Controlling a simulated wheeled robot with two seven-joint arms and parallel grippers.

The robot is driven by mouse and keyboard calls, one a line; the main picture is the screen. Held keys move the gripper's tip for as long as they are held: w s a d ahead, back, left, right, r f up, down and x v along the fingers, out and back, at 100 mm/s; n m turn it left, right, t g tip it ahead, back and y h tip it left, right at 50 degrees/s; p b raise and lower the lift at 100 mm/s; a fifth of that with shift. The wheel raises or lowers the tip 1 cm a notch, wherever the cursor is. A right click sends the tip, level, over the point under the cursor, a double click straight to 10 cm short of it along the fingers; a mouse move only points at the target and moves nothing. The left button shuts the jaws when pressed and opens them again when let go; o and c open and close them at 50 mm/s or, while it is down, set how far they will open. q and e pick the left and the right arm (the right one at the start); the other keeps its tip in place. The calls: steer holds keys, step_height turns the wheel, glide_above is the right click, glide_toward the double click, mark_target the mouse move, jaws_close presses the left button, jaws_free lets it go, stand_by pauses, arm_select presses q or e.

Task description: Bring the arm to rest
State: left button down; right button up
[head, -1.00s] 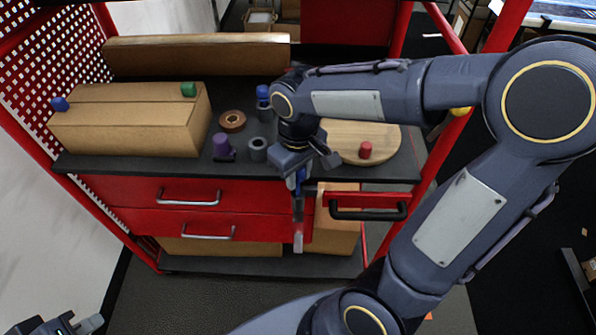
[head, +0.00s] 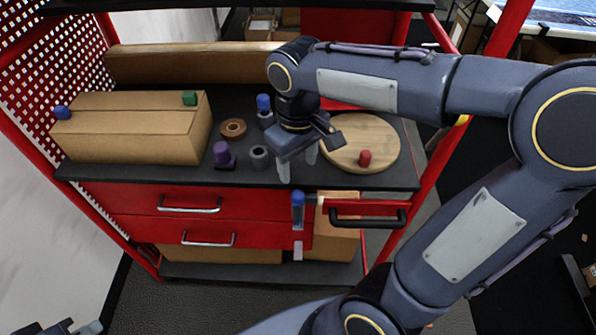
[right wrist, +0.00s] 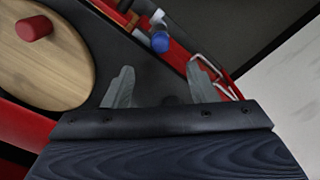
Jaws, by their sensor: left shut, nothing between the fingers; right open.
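My right arm reaches over the cart from the right. Its right gripper (head: 298,167) is open and empty above the front edge of the worktop (head: 235,176). The open fingers also show in the right wrist view (right wrist: 160,78). A blue-topped item (head: 298,208) stands upright below the gripper, by the left end of the red drawer with the black handle (head: 368,217). It also shows beyond the fingers in the right wrist view (right wrist: 160,40), apart from them. My left gripper (head: 85,328) is shut and empty, low at the left edge, mostly cut off.
A round wooden board (head: 385,150) carries a red piece (head: 365,158). A cardboard box (head: 130,135) holds a blue and a green piece on top. A brown ring (head: 232,128), a purple piece (head: 222,154) and a grey cylinder (head: 260,157) stand near the right gripper.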

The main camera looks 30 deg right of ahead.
steer(key=shift+r, duration=0.6)
steer(key=s+a+f+m+t+y+p, duration=0.1)
steer(key=s+m+t+y, duration=0.2)
steer(key=s, duration=0.8)
steer(key=m+t, duration=0.1)
steer(key=t, duration=0.1)
steer(key=shift+s+f+t+y, duration=0.3)
steer(key=shift+s+f+y, duration=0.1)
